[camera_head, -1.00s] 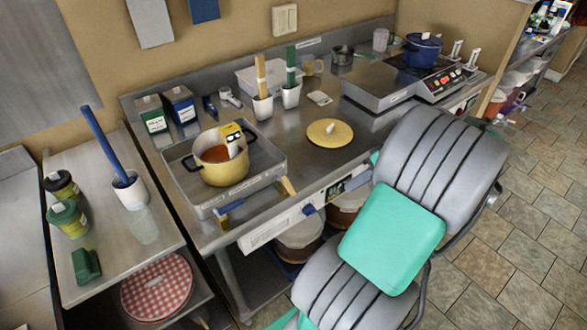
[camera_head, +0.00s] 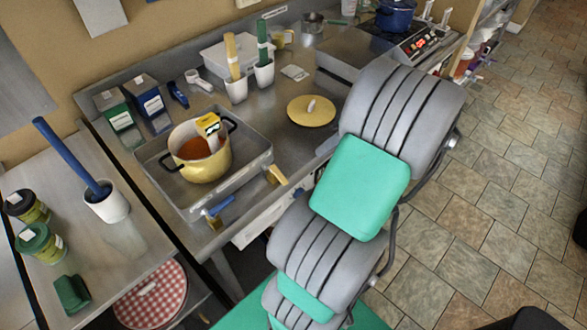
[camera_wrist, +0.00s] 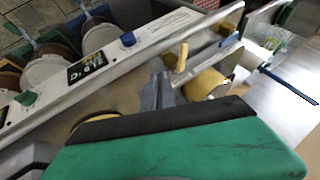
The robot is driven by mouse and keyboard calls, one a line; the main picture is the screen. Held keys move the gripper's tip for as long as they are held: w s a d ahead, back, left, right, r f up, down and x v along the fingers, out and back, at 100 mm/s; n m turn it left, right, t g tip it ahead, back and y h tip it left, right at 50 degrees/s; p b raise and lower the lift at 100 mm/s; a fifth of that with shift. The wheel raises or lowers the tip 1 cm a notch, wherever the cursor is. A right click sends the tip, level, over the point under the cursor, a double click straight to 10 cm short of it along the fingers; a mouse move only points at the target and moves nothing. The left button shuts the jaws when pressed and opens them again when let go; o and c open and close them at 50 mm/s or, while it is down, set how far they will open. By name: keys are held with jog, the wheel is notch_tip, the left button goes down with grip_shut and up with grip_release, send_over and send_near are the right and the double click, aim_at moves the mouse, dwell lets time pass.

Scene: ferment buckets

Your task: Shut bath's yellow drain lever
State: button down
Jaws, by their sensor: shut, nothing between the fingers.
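The bath is a grey metal tray (camera_head: 180,195) on the counter, with a yellow pot (camera_head: 205,165) inside. Its yellow drain lever (camera_head: 277,175) sticks out at the front right corner, and a blue lever (camera_head: 218,207) is at the front left. In the wrist view a yellow lever (camera_wrist: 182,56) stands close beside my gripper (camera_wrist: 164,78). The grey fingers are shut and empty; I cannot tell whether they touch the lever.
A yellow lid (camera_head: 311,111) lies right of the bath. A hob (camera_head: 405,50) is at the back right. A side table (camera_head: 105,255) with a blue-handled tool in a white cup (camera_head: 107,205) stands left. A front panel with a blue knob (camera_wrist: 128,39) runs below the counter edge.

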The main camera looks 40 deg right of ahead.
aim_at(278, 175)
jog(key=w+a+f+p, duration=0.1)
jog(key=w+a+f, duration=0.3)
jog(key=a+f, duration=0.2)
jog(key=shift+w+a+f, duration=0.2)
jog(key=shift+a+f, duration=0.05)
jog(key=shift+a, duration=0.3)
jog(key=shift+s+a+m, duration=0.1)
jog(key=shift+m, duration=0.2)
